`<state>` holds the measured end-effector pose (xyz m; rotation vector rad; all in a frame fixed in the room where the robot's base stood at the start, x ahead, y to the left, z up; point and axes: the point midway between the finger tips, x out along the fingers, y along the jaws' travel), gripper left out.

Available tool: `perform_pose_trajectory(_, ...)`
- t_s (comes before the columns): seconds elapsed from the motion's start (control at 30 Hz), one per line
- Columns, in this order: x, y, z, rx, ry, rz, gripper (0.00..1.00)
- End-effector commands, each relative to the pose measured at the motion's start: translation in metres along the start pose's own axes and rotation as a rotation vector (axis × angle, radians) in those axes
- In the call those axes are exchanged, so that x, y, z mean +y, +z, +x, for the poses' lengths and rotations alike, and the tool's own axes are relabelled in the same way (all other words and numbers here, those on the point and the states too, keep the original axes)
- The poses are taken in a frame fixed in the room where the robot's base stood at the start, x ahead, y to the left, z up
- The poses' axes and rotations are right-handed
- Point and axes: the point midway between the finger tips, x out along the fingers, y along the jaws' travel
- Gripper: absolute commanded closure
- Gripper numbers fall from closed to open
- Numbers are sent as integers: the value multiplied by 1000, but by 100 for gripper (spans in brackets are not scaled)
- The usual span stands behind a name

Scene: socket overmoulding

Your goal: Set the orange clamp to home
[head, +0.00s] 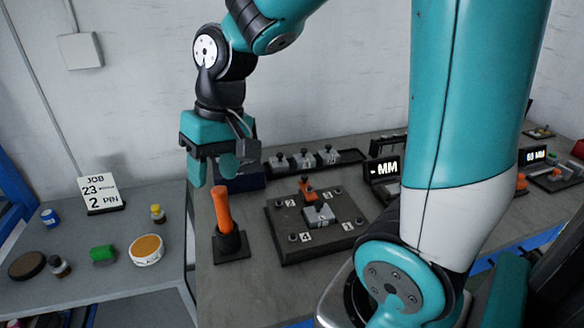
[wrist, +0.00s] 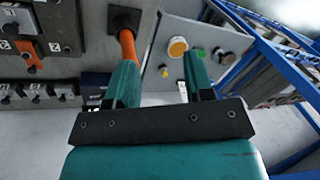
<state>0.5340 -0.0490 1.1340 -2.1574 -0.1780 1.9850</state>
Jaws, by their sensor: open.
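A thick orange handle (head: 223,211) stands in a black base (head: 231,244) on the grey table, leaning slightly left. A smaller orange clamp piece (head: 306,187) sits at the back of a dark fixture plate (head: 277,246) with a grey block on it. I cannot tell which of the two the task means. My gripper (head: 212,172) is open and empty, just above the tall handle's top. In the wrist view the handle (wrist: 127,46) shows beyond the left finger of my gripper (wrist: 163,82), partly hidden by it. Contact cannot be told.
A dark tray (head: 350,156) with several grey blocks lies behind the fixture plate. An MM display (head: 385,169) stands to its right. A side table holds a job sign (head: 101,194), a green block (head: 103,254) and a round orange-topped tub (head: 147,250).

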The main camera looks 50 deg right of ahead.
Motion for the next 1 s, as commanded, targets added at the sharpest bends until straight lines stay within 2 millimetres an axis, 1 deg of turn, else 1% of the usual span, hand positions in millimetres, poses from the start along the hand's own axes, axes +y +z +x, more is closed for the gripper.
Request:
perform_pose_trajectory(0.03, 37, -33, -17, 8, 38, 188, 52)
perform_pose_trajectory(0.07, 61, -49, -20, 14, 61, 299, 52)
perform_pose_trajectory(0.1, 94, -66, -24, 24, 90, 440, 52)
perform_pose_trajectory(0.17, 145, -84, -29, 39, 130, 642, 52)
perform_pose_trajectory(0.2, 177, -91, -31, 46, 153, 764, 52)
perform_pose_trajectory(0.27, 221, -95, -34, 58, 183, 926, 52)
perform_pose_trajectory(0.3, 246, -95, -34, 64, 201, 1017, 52)
perform_pose_trajectory(0.4, 292, -92, -34, 77, 231, 1180, 52)
perform_pose_trajectory(0.5, 314, -88, -30, 81, 247, 1259, 52)
perform_pose_trajectory(0.57, 319, -86, -26, 81, 250, 1275, 52)
perform_pose_trajectory(0.67, 320, -86, -13, 80, 251, 1275, 52)
perform_pose_trajectory(0.77, 324, -84, 6, 77, 251, 1273, 52)
perform_pose_trajectory(1.0, 336, -79, 59, 77, 250, 1271, 52)
